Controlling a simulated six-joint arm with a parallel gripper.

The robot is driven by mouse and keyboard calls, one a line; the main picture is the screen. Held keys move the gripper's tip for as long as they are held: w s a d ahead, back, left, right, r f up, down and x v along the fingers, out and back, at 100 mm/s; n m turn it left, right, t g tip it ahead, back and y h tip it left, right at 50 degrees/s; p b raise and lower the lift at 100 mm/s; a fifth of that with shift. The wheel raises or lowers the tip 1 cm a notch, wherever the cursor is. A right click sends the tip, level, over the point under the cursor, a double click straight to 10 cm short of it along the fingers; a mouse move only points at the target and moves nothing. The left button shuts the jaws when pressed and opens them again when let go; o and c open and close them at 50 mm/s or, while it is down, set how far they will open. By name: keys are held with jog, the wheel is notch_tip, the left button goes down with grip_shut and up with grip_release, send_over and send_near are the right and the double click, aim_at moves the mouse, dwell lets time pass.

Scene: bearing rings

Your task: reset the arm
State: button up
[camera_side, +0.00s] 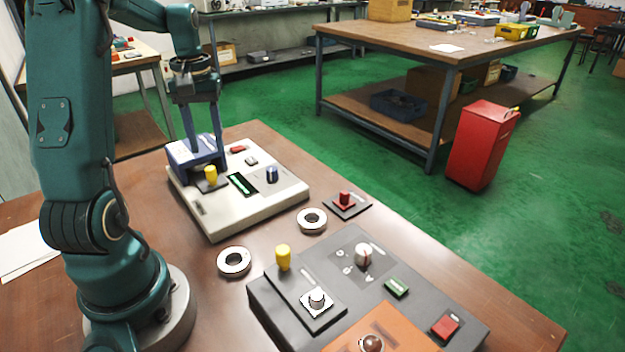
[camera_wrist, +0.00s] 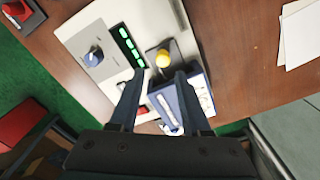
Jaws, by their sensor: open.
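My gripper (camera_side: 207,148) is open and points down over the far-left corner of the pale control panel (camera_side: 265,205). Its two fingers straddle the area of a blue box (camera_side: 180,158) on that panel; I cannot tell whether they touch it. In the wrist view my gripper (camera_wrist: 159,73) shows nothing held between the fingers. A yellow knob (camera_wrist: 163,60) lies just beyond the fingertips there, with the blue box (camera_wrist: 190,98) beside the right finger. Two metal bearing rings lie flat on the brown table, one nearer my base (camera_side: 234,262) and one farther right (camera_side: 312,220).
A small plate with a red knob (camera_side: 345,199) lies by the table's right edge. White paper (camera_side: 25,250) lies at left.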

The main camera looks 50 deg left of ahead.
jog(key=w+d+r+m+t+y, duration=0.1)
jog(key=d+r+m+t, duration=0.2)
jog(key=d, duration=0.4)
jog(key=w+d+r+m, duration=0.1)
jog(key=d+r+m, duration=0.25)
jog(key=d, duration=0.45)
jog(key=s+d+f+m+t+h, duration=0.1)
jog(key=s+d+f+m+t, duration=0.1)
jog(key=s+d+m, duration=0.3)
jog(key=s+d, duration=0.2)
jog(key=d, duration=0.2)
jog(key=shift+d+f+t, duration=0.15)
jog(key=shift+d+t, duration=0.15)
jog(key=shift+d, duration=0.05)
jog(key=shift+s, duration=0.1)
